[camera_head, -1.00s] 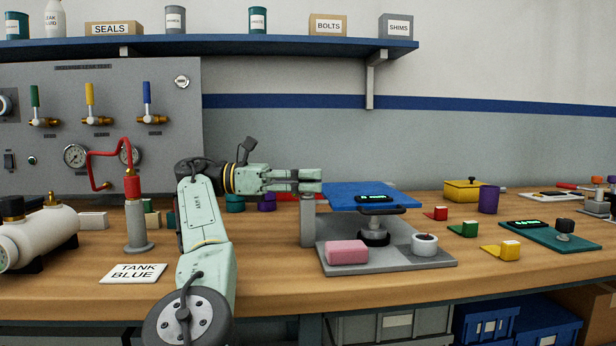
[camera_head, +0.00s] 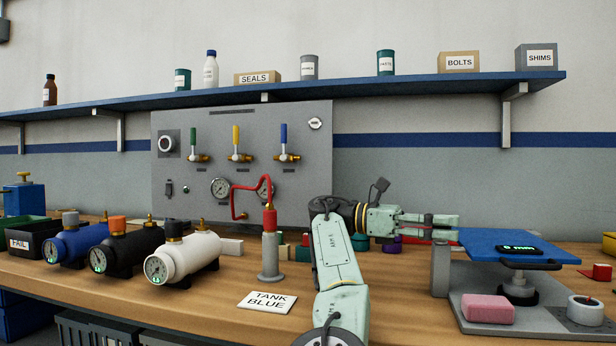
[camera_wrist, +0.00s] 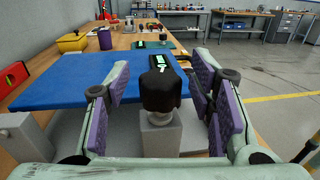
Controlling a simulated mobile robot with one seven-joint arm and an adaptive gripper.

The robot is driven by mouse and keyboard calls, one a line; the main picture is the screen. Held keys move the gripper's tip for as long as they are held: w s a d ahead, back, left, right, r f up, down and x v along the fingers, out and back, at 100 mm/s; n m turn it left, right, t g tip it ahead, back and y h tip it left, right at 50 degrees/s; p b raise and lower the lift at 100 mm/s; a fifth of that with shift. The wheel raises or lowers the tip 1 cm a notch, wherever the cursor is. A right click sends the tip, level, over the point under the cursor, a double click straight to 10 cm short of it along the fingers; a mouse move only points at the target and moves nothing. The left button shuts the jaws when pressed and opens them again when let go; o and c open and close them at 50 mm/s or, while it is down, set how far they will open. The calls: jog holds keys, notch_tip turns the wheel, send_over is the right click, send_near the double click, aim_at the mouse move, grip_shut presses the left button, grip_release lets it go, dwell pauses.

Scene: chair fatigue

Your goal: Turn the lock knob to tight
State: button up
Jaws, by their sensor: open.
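A black knob (camera_wrist: 160,90) stands on top of a grey post (camera_wrist: 161,136) in the wrist view, beside a blue seat plate (camera_wrist: 62,84). My gripper (camera_wrist: 160,76) is open, with one purple-padded finger on each side of the knob. Gaps show between the knob and both pads. In the head view my gripper (camera_head: 452,228) reaches right over the top of the grey post (camera_head: 440,272), at the left edge of the blue plate (camera_head: 480,243). The knob is hidden by my fingers there. Any tight mark on the knob cannot be made out.
A lit green display (camera_head: 519,249) sits on the blue plate. A red-topped cylinder (camera_head: 270,250), the "TANK BLUE" card (camera_head: 267,301) and a white tank (camera_head: 190,257) stand left of my arm.

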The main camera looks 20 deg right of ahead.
jog(key=shift+f+b, duration=0.2)
jog(key=shift+b, duration=0.25)
jog(key=n+t+h+b, duration=0.1)
jog(key=b, duration=0.2)
jog(key=shift+d+f, duration=0.1)
jog(key=shift+f, duration=0.05)
jog(key=shift+r+n+t+h+b, duration=0.25)
jog(key=shift+n+t+h+b, duration=0.35)
jog(key=shift+n+t+b, duration=0.45)
jog(key=shift+r+n+t+h+p, duration=0.25)
jog(key=shift+n+t+h+p, duration=0.25)
jog(key=shift+t, duration=0.65)
jog(key=shift+w+r+n+t+p, duration=0.15)
jog(key=shift+r+n+t+p, duration=0.35)
jog(key=shift+p, duration=0.75)
jog(key=p, duration=0.2)
jog(key=t+p, duration=0.1)
jog(key=p, duration=0.1)
jog(key=shift+w+r+n+h, duration=0.15)
jog(key=shift+r+n+h, duration=0.1)
jog(key=shift+h, duration=0.15)
jog(key=shift+f+t+p, duration=0.15)
jog(key=shift+t+p, duration=0.25)
jog(key=shift+p, duration=0.5)
